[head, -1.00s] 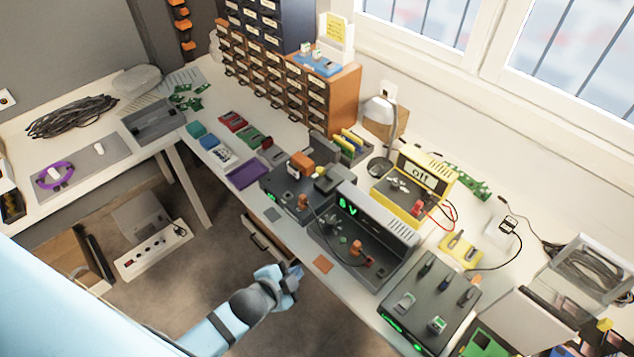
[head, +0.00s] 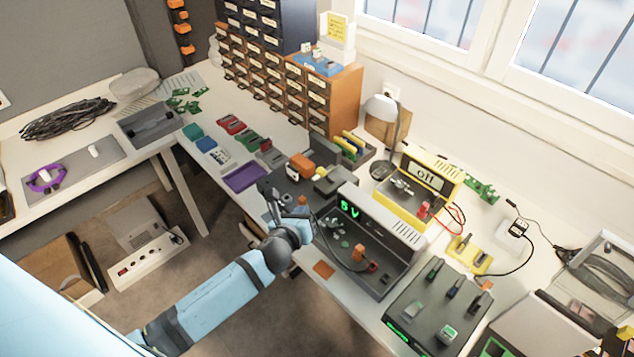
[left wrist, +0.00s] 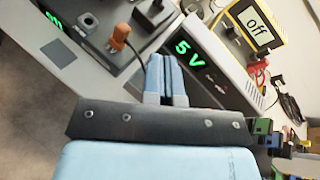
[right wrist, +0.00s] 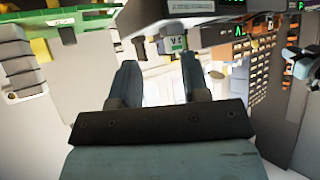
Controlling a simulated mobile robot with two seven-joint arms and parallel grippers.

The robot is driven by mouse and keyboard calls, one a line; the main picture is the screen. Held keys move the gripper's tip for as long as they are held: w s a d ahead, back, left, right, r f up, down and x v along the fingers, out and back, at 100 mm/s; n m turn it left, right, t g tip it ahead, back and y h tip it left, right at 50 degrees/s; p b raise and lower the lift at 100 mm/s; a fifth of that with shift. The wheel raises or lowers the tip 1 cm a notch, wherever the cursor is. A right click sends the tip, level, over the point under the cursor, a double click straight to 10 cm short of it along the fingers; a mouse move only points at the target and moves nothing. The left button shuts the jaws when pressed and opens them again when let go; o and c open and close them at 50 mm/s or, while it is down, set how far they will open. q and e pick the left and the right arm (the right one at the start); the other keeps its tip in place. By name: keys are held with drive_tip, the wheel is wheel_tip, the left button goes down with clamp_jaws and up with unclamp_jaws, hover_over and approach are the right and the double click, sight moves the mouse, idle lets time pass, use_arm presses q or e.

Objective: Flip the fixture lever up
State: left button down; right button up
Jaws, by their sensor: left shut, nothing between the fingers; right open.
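My right gripper (right wrist: 158,82) is open and empty in the right wrist view.
A grey power unit (head: 372,240) reading 5 V stands right of the fixture. A yellow meter (head: 418,188) reading "off" is behind it. A purple tray (head: 244,176) lies left of the fixture. A dark box with several switches (head: 435,305) is at the right.

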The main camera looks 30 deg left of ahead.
use_arm(q)
approach(322, 176)
wheel_tip(322, 176, down, 3)
drive_tip(key=w, duration=0.3)
drive_tip(key=w+p, duration=0.1)
drive_tip(key=w+r, duration=0.1)
drive_tip(key=shift+w+a, duration=0.15)
drive_tip(key=shift+a, duration=0.1)
drive_tip(key=shift+w+a+p, duration=0.15)
drive_tip(key=shift+w+p, duration=0.15)
